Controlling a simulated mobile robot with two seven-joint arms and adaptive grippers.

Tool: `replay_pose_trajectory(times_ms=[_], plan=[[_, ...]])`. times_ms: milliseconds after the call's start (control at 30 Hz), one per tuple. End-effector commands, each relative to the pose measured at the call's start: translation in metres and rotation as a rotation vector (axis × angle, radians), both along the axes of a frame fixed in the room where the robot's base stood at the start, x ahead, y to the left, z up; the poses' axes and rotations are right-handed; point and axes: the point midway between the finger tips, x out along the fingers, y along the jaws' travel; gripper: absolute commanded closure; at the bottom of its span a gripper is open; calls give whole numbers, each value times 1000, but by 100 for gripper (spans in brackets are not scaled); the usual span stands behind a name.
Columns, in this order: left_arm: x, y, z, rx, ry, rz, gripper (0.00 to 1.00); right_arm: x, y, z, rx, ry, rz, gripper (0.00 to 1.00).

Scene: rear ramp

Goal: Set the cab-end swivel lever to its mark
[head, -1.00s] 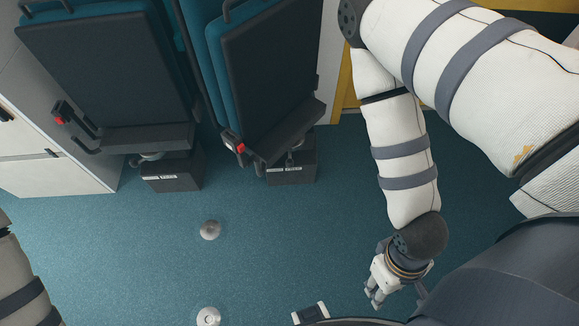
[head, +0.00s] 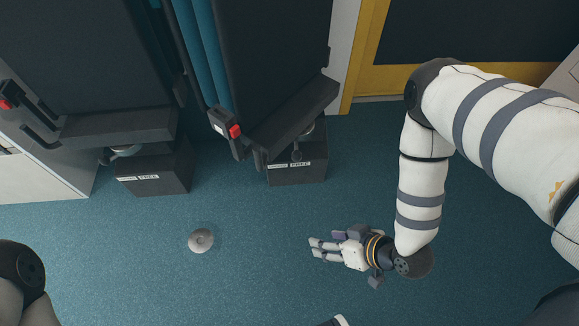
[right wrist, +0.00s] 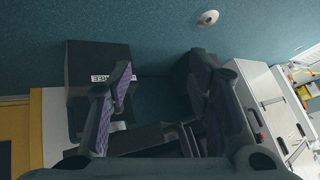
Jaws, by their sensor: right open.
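Two dark seats stand on black pedestal boxes, and I cannot tell from the pictures which is the cab-end one. The right seat's box (head: 296,172) bears white labels, with a small looped lever (head: 297,152) in front of its top; its mark is too small to make out. My right gripper (head: 313,249) is open and empty, below and apart from the right box. In the right wrist view its fingers (right wrist: 160,72) frame the space by the labelled box (right wrist: 98,60).
A red buckle (head: 235,131) sits at the right seat's edge. A round metal floor disc (head: 201,240) lies left of my right gripper. White cabinets (head: 40,175) stand at the left, a yellow frame (head: 362,75) behind.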

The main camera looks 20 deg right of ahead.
Motion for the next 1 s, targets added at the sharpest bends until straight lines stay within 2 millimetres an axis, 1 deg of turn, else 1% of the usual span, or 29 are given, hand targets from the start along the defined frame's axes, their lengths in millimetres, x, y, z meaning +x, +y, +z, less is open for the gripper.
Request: replay_pose_trajectory(times_ms=[33,67,100,200,300,400,500,567,800,900,1000], plan=[[-15,0,-43,-1,63,-3,60,35,-14,-51,8,-135,-8,54],[-20,0,-57,-2,86,-5,60,59,-22,-62,13,-235,-6,54],[-26,0,-75,-3,117,-7,60,88,-34,-74,16,-362,-1,54],[-37,0,-113,-6,182,-11,60,140,-65,-90,9,-637,23,54],[-43,0,-135,-8,221,-14,60,169,-88,-90,-2,-834,53,54],[-45,0,-143,-9,235,-15,60,181,-100,-81,-10,-944,76,54],[-45,0,-144,-9,238,-15,60,189,-101,-74,-9,-981,83,54],[-45,-1,-144,-10,240,-16,60,198,-97,-72,-9,-985,84,54],[-45,-2,-159,-13,251,-17,60,255,-74,-72,-8,-980,83,54],[-45,-3,-165,-16,255,-18,60,274,-66,-72,-7,-979,84,54],[-45,-4,-168,-16,256,-19,60,288,-61,-72,-8,-977,84,54]])
